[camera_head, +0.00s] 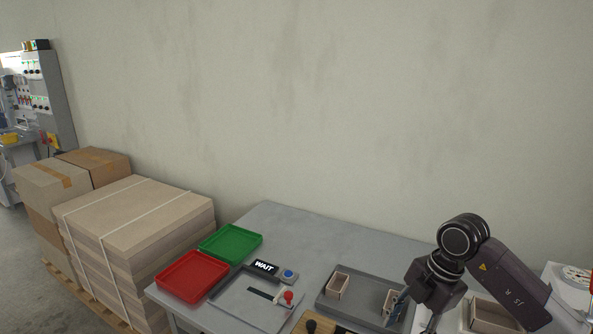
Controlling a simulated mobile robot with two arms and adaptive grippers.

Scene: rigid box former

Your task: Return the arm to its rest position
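My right arm (505,280) comes in from the right edge and is bent over the right part of the grey table (290,222). My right gripper (398,310) points down and left over the grey tray (365,283), beside a small open box (389,297). The fingers are small and partly hidden, so I cannot tell whether they are open or hold anything. My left arm and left gripper are not in view.
A second open box (338,285) stands in the tray's left part. Left of it are a WAIT sign (264,266), a blue button (289,274), a red-knobbed lever (288,296), a red tray (192,276) and a green tray (230,243). Stacked cardboard (140,215) stands beside the table.

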